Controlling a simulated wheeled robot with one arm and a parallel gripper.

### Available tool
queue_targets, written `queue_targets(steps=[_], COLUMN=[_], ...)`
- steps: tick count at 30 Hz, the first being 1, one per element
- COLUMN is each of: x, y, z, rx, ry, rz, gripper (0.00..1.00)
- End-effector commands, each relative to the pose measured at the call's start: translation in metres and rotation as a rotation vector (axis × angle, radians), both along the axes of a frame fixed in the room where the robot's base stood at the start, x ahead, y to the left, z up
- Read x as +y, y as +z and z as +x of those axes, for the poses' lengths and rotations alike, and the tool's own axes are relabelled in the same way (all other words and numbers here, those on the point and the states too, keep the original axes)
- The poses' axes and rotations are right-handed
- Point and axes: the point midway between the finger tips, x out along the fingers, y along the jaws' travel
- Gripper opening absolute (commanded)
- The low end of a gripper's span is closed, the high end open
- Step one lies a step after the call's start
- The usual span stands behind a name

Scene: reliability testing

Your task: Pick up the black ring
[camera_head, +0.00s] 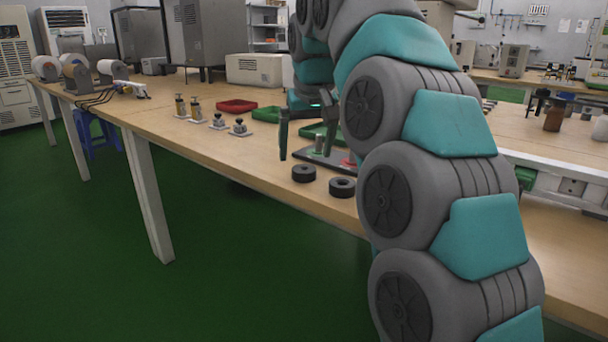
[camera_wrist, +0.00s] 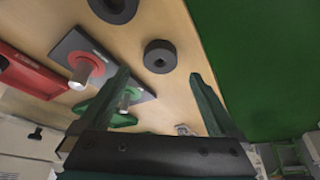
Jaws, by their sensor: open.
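Two black rings lie flat on the wooden table near its front edge. The left ring (camera_head: 304,177) in the head view appears in the wrist view (camera_wrist: 160,45) just beyond the fingertips, roughly between their lines. The other ring (camera_head: 342,192) is to its right, and in the wrist view (camera_wrist: 113,16) it is cut by the top edge. My gripper (camera_head: 306,152) is open and empty, its fingers pointing down above the table behind the left ring. Its two spread fingers also show in the wrist view (camera_wrist: 159,73).
A dark plate (camera_wrist: 101,56) with metal pegs on red and green bases stands beside the rings. Green trays (camera_head: 266,114) and a red tray (camera_head: 237,105) lie farther back. Several small metal parts (camera_head: 217,121) stand to the left. The table between them and the rings is clear.

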Motion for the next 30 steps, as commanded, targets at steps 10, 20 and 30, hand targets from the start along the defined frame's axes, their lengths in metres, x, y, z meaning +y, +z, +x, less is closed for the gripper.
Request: queue_targets(steps=[10, 20, 30], x=[0.003, 0.003, 0.003], y=[-0.041, -0.041, -0.041], z=[0.01, 0.011, 0.011], rx=[0.005, 0.002, 0.002], ry=[0.002, 0.001, 0.001], rz=[-0.004, -0.002, -0.002], gripper=[0.97, 0.85, 0.47])
